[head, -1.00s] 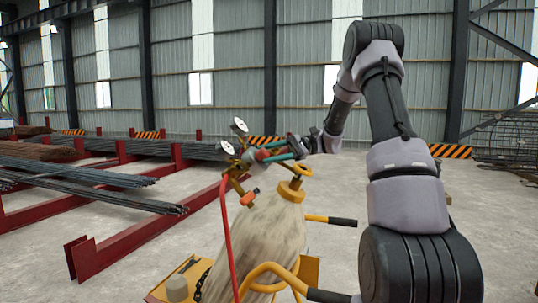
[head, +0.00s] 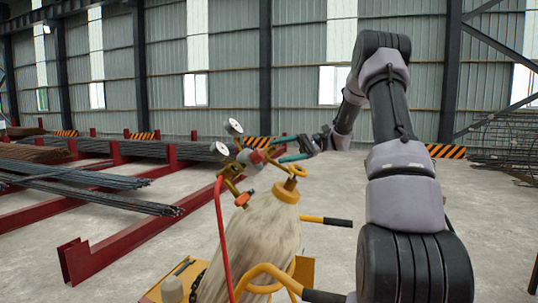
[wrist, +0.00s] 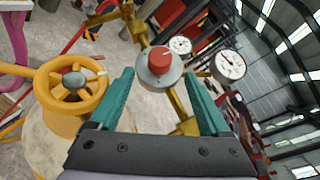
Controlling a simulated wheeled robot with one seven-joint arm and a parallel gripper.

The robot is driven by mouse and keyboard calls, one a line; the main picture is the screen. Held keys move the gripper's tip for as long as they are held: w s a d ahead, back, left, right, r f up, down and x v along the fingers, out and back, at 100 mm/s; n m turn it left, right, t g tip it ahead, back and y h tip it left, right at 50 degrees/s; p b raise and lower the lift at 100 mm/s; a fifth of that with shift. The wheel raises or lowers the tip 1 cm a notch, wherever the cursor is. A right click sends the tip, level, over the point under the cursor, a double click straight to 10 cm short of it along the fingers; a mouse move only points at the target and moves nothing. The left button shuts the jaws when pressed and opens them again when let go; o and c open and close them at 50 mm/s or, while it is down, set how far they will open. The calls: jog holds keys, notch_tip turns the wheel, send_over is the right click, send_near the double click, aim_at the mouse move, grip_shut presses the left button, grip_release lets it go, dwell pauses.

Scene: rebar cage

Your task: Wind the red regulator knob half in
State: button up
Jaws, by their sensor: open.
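The red regulator knob (wrist: 161,60) sits on a round silver-grey body (wrist: 157,80) on the brass regulator. A pale index mark shows on the knob's face. In the head view the knob (head: 257,157) is small, on top of the gas cylinder assembly. My gripper (wrist: 158,76) is open, its two teal fingers pointing at the regulator with the knob framed between them. In the head view my gripper (head: 275,151) is just right of the knob, with a small gap. Nothing is held.
Two white dial gauges (head: 227,136) stand out from the regulator. A yellow valve handwheel (wrist: 70,87) is left of my fingers in the wrist view. A red hose (head: 219,225) hangs down the cylinder (head: 255,245).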

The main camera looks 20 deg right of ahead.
jog(key=shift+w+d+r, duration=0.15)
jog(key=shift+d, duration=0.9)
jog(key=shift+w+d+r, duration=0.1)
jog(key=shift+w+d, duration=0.05)
jog(key=shift+d, duration=0.9)
jog(key=s+a+r+n+t+h, duration=0.1)
jog(key=s+a+h, duration=0.3)
jog(key=s, duration=0.3)
jog(key=s+a+r+n+h, duration=0.1)
jog(key=s+a+r+h, duration=0.1)
jog(key=s+a+h, duration=0.4)
jog(key=s+d+r+n+t+h, duration=0.1)
jog(key=s+d+t+h, duration=0.2)
jog(key=s+t, duration=0.5)
jog(key=shift+s+r+n+t+h, duration=0.15)
jog(key=shift+s+n+t+h, duration=0.4)
jog(key=shift+s, duration=2.8)
jog(key=shift+g, duration=0.25)
